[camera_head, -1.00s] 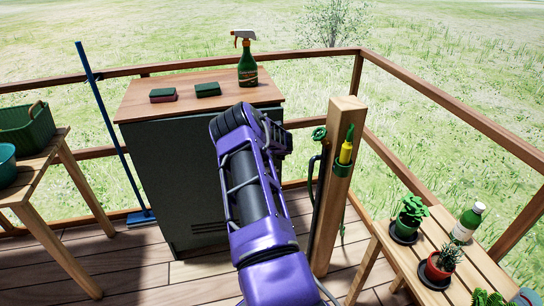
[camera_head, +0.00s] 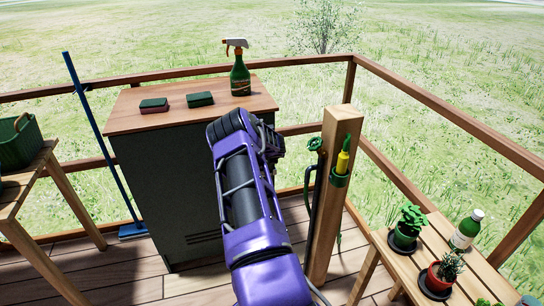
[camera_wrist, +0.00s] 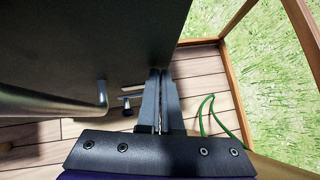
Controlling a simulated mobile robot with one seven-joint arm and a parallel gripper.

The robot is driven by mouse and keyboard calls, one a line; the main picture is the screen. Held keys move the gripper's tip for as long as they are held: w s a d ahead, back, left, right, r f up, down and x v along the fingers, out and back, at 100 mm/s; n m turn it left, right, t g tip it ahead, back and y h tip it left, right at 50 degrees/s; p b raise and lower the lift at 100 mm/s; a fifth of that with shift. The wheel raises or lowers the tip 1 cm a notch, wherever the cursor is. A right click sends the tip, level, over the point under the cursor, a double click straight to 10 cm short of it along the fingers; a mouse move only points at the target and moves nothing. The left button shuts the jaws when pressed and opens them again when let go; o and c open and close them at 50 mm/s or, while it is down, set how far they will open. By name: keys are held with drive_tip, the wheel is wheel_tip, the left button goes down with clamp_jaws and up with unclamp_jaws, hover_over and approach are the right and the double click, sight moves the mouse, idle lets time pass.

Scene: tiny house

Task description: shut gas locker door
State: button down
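The gas locker (camera_head: 165,185) is a dark grey cabinet with a wooden top, standing by the railing corner. Its near face has vent slots low down. My arm hides its right part, and I cannot tell from the head view how far the door stands open. In the wrist view, a large dark panel (camera_wrist: 110,35) fills the upper left, with a pale bar-like handle or edge (camera_wrist: 101,93) below it. My gripper (camera_wrist: 160,72) has its two fingers together, with only a thin line between them and nothing visible held. Its tips are close to the panel's lower right edge; contact is unclear.
Two sponges (camera_head: 200,99) and a spray bottle (camera_head: 240,75) stand on the locker top. A wooden post (camera_head: 325,225) with a hose is right of my arm. A plant bench (camera_head: 400,262) is at right, a blue broom (camera_head: 100,140) and another table (camera_head: 65,178) at left.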

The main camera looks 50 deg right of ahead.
drive_tip(key=shift+w+d+r, duration=0.25)
drive_tip(key=shift+w+r, duration=0.3)
drive_tip(key=shift+r, duration=0.15)
drive_tip(key=s+f+v, duration=0.1)
drive_tip(key=v, duration=1.6)
drive_tip(key=shift+s+a, duration=0.2)
drive_tip(key=shift+a, duration=0.2)
drive_tip(key=shift+f, duration=0.1)
